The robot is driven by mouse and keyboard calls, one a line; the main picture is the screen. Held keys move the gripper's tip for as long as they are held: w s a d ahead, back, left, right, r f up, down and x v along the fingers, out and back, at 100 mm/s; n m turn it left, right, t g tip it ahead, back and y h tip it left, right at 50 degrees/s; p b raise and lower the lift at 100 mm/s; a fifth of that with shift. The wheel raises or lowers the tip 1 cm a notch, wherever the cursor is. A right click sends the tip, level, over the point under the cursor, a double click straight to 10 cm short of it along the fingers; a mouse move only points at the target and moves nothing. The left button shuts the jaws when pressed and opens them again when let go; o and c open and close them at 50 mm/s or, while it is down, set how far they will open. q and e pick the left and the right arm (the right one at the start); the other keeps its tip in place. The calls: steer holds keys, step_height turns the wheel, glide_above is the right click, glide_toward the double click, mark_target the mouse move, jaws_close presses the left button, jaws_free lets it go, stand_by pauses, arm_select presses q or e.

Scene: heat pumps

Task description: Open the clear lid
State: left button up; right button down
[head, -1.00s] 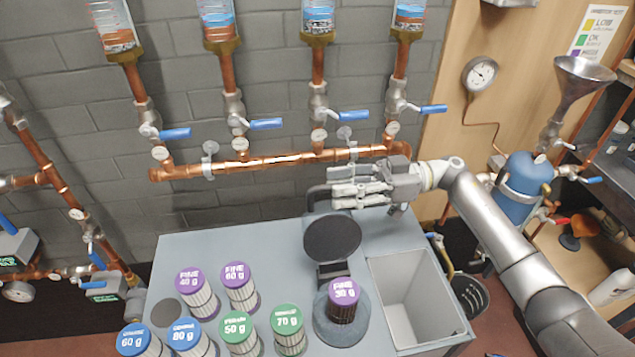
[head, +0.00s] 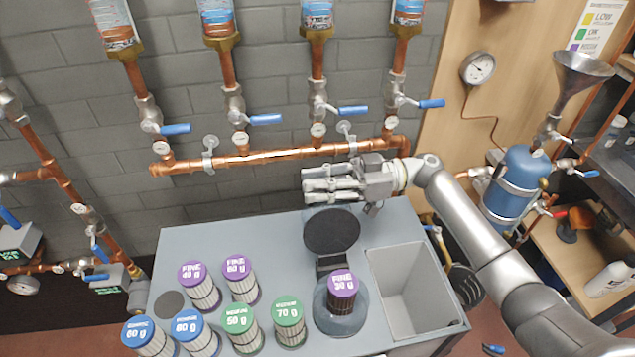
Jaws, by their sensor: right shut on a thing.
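The lid (head: 332,230) shows as a dark round disc, tilted up behind a clear round cup (head: 329,321). A black bracket joins it to the cup. A purple-topped filter marked FINE 30 g (head: 341,283) stands in the cup. My right gripper (head: 312,188) is at the lid's far edge with its fingers pointing left. It is shut on the lid's dark handle; the fingers hide most of the contact. No left gripper shows.
Purple, green and blue-topped filters (head: 238,321) stand on the grey bench left of the cup. An open grey bin (head: 378,302) is to its right. Copper pipes (head: 247,158) with blue valve levers run along the wall behind my right gripper.

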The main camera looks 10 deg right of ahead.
steer(key=shift+r, duration=0.15)
steer(key=shift+s+r+p, duration=0.2)
steer(key=shift+p, duration=0.25)
steer(key=s+p, duration=0.1)
steer(key=s+r+n+p, duration=0.1)
steer(key=s+n+p, duration=0.1)
steer(key=shift+s+d+r, duration=0.1)
steer(key=shift+s+r, duration=0.15)
steer(key=shift+s+f+p, duration=0.1)
steer(key=shift+s+p, duration=0.35)
steer(key=shift+s, duration=0.25)
steer(key=c, duration=1.5)
jaws_free()
steer(key=shift+f, duration=0.1)
steer(key=shift+o, duration=0.2)
